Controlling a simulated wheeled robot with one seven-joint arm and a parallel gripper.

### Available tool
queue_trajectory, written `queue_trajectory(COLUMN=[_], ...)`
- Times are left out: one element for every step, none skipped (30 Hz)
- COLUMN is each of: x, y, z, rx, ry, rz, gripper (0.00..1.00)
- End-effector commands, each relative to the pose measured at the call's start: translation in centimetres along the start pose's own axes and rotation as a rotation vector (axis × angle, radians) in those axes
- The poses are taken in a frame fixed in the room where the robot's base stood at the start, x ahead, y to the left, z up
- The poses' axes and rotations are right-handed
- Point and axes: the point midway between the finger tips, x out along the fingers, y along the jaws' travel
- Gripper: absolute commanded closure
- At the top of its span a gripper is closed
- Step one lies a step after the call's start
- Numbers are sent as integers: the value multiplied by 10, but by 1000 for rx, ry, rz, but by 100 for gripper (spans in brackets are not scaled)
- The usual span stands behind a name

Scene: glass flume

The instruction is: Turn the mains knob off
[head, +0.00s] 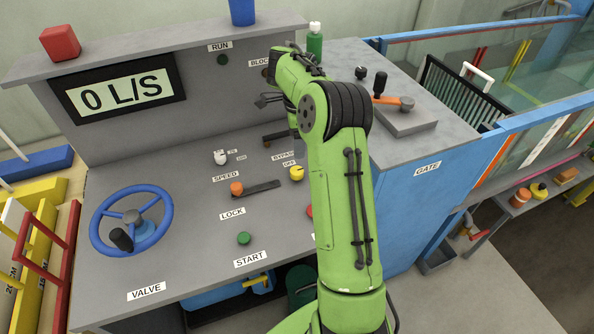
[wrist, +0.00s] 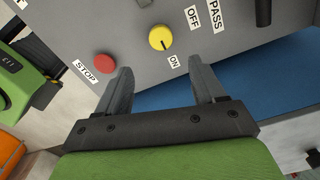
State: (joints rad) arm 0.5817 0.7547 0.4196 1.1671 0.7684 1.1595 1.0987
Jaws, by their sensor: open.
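A yellow round knob (head: 296,173) sits on the grey console, left of my arm in the head view. In the wrist view the yellow knob (wrist: 162,38) has OFF and ON labels beside it, and its dark pointer mark faces ON. No label reading MAINS shows in either view. My gripper (wrist: 163,70) is open and empty, its two grey fingers apart. The knob shows beyond the gap between the fingertips, not held. In the head view my green arm hides much of the area right of the knob, and I cannot make out the gripper clearly there.
A red STOP button (wrist: 104,64) is close to the left fingertip in the wrist view. An orange knob (head: 236,188), a green START button (head: 244,238), a white speed knob (head: 220,157) and a blue valve wheel (head: 131,220) share the console.

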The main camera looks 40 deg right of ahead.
Motion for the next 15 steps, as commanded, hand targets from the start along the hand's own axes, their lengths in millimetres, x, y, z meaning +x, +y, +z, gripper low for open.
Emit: queue_trajectory(x=[19, 26, 37, 44, 52, 61, 68, 76, 84, 89, 94, 100, 103, 106, 109], y=[1, 0, 1, 1, 1, 0, 1, 1, 0, 0, 0, 0, 0, 0, 0], z=[0, -1, 0, 0, 0, 0, 0, 0, 0, 0, 0, 0, 0, 0, 0], rx=[0, 0, -2, -2, -2, -2, -4, -4, -3, -3, -3, -4, -4, -4, -4], ry=[-1, 0, -1, -1, -1, -1, -2, -1, -1, -1, -1, 0, 0, 0, 0], rz=[5, 3, 3, 4, 4, 3, 3, 3, 2, 2, 1, 1, 0, -1, -1], gripper=[31, 31, 31, 31, 31, 31, 31, 31, 31, 31, 31, 31, 31, 31, 31])
